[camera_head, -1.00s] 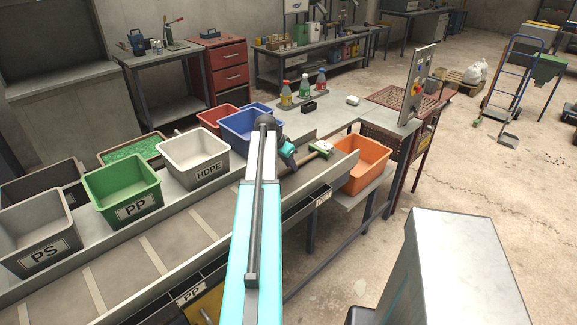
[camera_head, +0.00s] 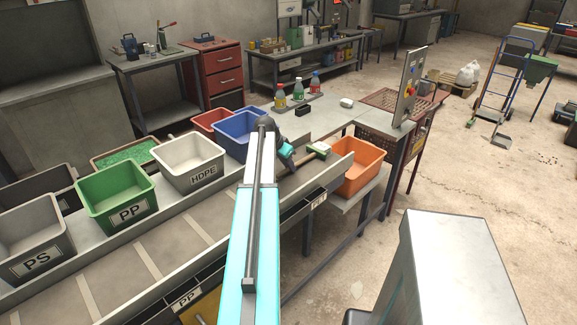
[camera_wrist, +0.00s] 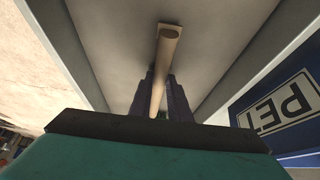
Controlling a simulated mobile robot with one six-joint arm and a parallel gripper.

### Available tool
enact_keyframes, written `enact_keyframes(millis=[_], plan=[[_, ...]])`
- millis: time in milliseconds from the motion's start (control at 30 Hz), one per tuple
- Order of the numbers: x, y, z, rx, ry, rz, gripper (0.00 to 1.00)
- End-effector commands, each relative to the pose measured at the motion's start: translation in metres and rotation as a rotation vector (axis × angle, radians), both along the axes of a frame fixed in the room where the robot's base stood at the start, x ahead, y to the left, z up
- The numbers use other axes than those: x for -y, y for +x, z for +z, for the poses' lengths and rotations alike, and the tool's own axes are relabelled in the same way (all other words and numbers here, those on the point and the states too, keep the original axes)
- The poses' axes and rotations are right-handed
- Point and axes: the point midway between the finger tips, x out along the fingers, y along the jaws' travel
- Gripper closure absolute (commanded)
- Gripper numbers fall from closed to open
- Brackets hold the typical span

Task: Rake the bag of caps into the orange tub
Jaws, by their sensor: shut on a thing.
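My gripper (camera_head: 289,158) is shut on a pale wooden stick (camera_wrist: 165,65), which runs between the two fingers in the wrist view. The stick ends in a short tan piece over the grey conveyor belt (camera_head: 205,212). In the head view, a small green and white bundle (camera_head: 319,147), possibly the bag of caps, lies just beyond the stick on the belt's far end. I cannot tell whether the stick touches it. The orange tub (camera_head: 358,184) stands to the right, beyond the belt's side wall and lower than it. My arm hides part of the belt.
Blue (camera_head: 240,128), red (camera_head: 211,117), white HDPE (camera_head: 188,160), green PP (camera_head: 116,192) and grey PS (camera_head: 38,235) bins line the belt's left side. Several bottles (camera_head: 297,92) stand on the far table. A control panel (camera_head: 409,85) rises behind the tub.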

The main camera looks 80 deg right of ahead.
Motion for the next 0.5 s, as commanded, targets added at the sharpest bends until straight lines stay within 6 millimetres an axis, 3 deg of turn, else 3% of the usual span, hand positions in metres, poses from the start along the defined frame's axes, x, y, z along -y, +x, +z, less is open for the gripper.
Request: enact_keyframes(millis=[500], plan=[[0.012,-0.007,0.000,0.000,-0.001,-0.001,1.00]])
